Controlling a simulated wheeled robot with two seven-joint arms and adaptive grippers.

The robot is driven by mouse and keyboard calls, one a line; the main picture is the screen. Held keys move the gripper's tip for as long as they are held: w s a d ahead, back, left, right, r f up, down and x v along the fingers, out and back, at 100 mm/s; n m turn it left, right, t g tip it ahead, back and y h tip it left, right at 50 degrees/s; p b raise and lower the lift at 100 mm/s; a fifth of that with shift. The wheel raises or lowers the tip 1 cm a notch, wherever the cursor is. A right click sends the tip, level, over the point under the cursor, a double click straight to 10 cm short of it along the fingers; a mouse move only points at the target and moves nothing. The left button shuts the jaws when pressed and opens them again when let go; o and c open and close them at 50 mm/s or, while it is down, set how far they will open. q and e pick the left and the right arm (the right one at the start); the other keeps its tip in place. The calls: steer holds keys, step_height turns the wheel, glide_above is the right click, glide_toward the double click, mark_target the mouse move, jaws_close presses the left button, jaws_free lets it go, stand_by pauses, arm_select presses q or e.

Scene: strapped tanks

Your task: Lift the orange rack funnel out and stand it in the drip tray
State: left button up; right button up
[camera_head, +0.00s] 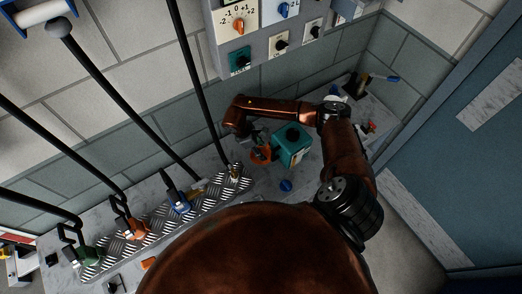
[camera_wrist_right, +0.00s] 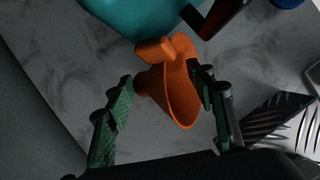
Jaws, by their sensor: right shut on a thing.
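The orange funnel (camera_wrist_right: 180,92) lies between the two fingers of my right gripper (camera_wrist_right: 165,108) in the right wrist view. The right-hand finger is against its wall and rim; the left-hand finger is near its narrower side. In the head view the funnel (camera_head: 261,155) shows beside a teal container (camera_head: 293,146) with a dark cap, under my right gripper (camera_head: 259,141). I cannot tell whether the funnel touches the counter. A long diamond-plate metal tray (camera_head: 212,191) lies to the left; I cannot tell if it is the drip tray. My left gripper is not in view.
Blue (camera_head: 178,203), orange (camera_head: 130,228) and green (camera_head: 85,256) fittings stand along the metal tray, with black rods rising above. A small blue object (camera_head: 286,185) lies on the counter in front of the teal container. A control panel (camera_head: 265,35) hangs on the wall behind.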

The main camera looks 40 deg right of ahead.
steer(key=shift+w+a+r, duration=0.2)
steer(key=shift+a+r, duration=0.15)
steer(key=c, duration=0.5)
steer(key=w+a+r, duration=0.2)
steer(key=a, duration=0.1)
steer(key=w+a+r+b, duration=0.1)
steer(key=w+a+r, duration=0.1)
steer(key=a, duration=0.2)
steer(key=w+a+r+b, duration=0.1)
steer(key=w+a+r, duration=0.1)
steer(key=a, duration=0.1)
steer(key=shift+w+a+r, duration=0.15)
steer(key=shift+a+r, duration=0.15)
steer(key=shift+r, duration=0.05)
jaws_close()
steer(key=shift+w+a+r, duration=0.2)
steer(key=shift+a+r, duration=0.1)
steer(key=shift+a, duration=0.1)
